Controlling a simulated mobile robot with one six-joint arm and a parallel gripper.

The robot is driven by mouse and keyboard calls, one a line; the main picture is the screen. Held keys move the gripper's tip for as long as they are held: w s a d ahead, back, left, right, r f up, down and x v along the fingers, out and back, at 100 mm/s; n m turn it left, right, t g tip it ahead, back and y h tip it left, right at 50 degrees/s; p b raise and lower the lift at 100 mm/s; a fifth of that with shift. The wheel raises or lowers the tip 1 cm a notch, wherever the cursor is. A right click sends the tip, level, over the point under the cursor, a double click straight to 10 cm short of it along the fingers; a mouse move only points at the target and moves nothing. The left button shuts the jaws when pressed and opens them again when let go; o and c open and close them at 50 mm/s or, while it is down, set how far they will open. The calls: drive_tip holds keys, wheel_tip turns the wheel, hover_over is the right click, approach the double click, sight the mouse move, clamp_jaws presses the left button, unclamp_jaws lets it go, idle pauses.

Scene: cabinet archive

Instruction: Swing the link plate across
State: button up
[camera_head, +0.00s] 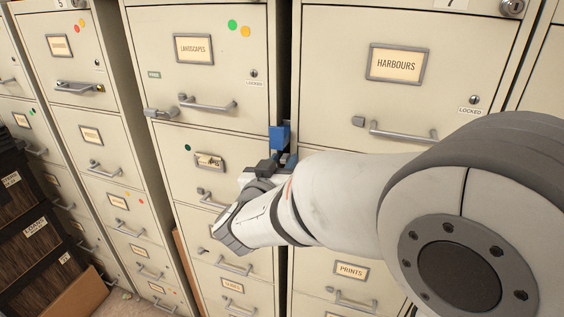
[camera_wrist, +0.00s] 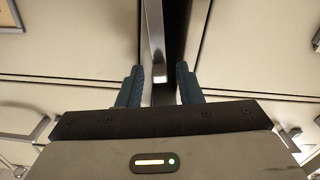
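My gripper (camera_head: 283,149) is at the dark gap between the landscapes cabinet and the harbours cabinet, its blue fingers turned toward the cabinet fronts. In the wrist view, my gripper (camera_wrist: 160,72) is open, with its fingertips apart on either side of the gap. A narrow silvery metal bar (camera_wrist: 155,40), which may be the link plate, runs down from the top edge and ends between the fingertips. I see space on both sides of it; I cannot tell its depth. In the head view I cannot make out the link plate; my gripper and arm cover much of the gap.
The landscapes cabinet (camera_head: 215,85) and the harbours cabinet (camera_head: 335,90) stand side by side, with protruding drawer handles (camera_head: 207,103) and (camera_head: 403,131). Both top drawers carry "locked" labels. Another cabinet (camera_head: 85,120) stands left, and dark boxes (camera_head: 35,225) are stacked lower left.

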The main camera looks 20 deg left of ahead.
clamp_jaws()
